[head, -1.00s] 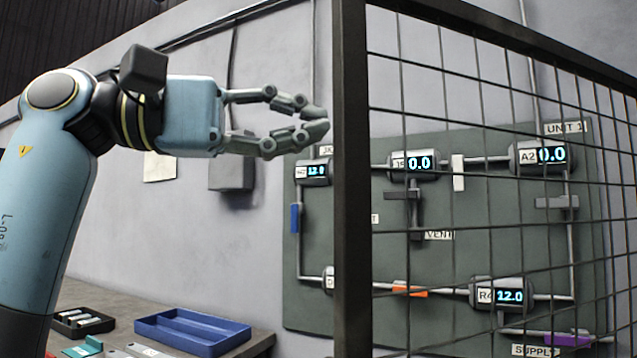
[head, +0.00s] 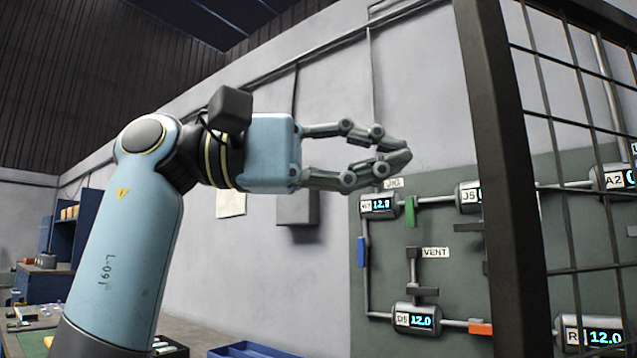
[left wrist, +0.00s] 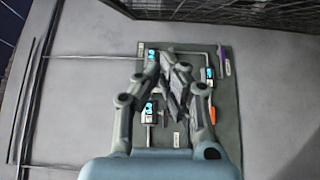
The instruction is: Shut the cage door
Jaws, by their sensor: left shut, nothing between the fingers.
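The cage door (head: 502,180) is a dark-framed wire mesh panel on the right of the head view. Its near upright edge stands in front of the wall panel, and its far side runs out of the picture. Dark mesh (left wrist: 230,10) also shows along the top of the left wrist view. My left gripper (head: 402,152) is shut and empty, to the left of the door's upright and apart from it in the picture. It also shows in the left wrist view (left wrist: 174,85), fingertips together over the wall panel. My right gripper is not in view.
A green-grey panel (head: 385,290) with pipes, gauges and coloured valve handles is on the wall behind. A grey box (head: 298,208) hangs on the wall. A blue tray (head: 250,350) shows at the bottom edge. Shelving (head: 62,235) stands at far left.

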